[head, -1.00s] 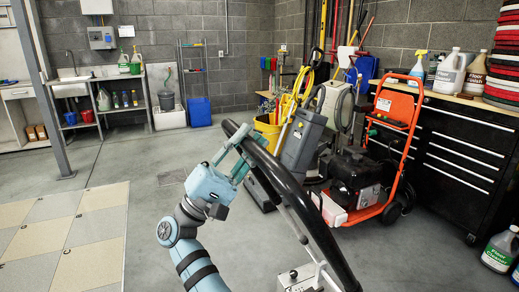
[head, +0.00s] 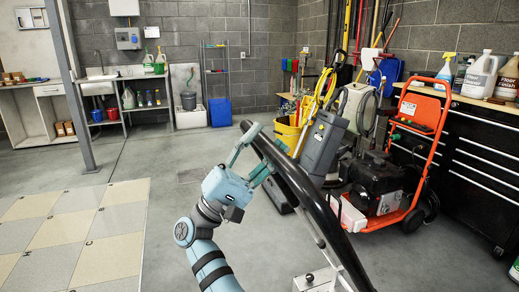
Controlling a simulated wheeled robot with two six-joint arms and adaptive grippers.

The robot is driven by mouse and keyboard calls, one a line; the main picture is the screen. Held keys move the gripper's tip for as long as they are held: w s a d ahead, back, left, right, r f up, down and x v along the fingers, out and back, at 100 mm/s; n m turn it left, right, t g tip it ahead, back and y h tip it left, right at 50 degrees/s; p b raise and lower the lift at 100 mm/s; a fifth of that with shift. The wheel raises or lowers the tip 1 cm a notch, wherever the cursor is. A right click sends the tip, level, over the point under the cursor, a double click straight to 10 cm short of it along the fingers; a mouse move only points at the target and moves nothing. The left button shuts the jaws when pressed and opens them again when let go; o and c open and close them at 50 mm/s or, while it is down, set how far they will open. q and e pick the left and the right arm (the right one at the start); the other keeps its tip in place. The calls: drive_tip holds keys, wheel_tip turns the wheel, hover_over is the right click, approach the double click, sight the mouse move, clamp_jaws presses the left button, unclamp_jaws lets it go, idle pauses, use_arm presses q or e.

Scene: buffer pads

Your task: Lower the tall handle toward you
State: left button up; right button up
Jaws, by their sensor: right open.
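The tall handle is a thick black curved bar (head: 300,189) in the head view. It rises from a grey machine body (head: 312,280) at the bottom edge and leans up and left to its top end. My right gripper (head: 259,154), pale teal, is at the handle's upper end, on its left side. Its fingers are spread, one near the top end and one lower beside the bar. I cannot tell whether they touch it. The lower part of the machine is cut off by the frame. My left gripper is not in view.
An orange-framed pressure washer (head: 378,190) and a grey upright machine (head: 320,145) stand behind the handle to the right. A black drawer cabinet (head: 480,170) lines the right wall. A sink bench (head: 120,82) stands at the back left.

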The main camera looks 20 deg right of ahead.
drive_tip(key=v, duration=0.7)
drive_tip(key=shift+a, duration=0.1)
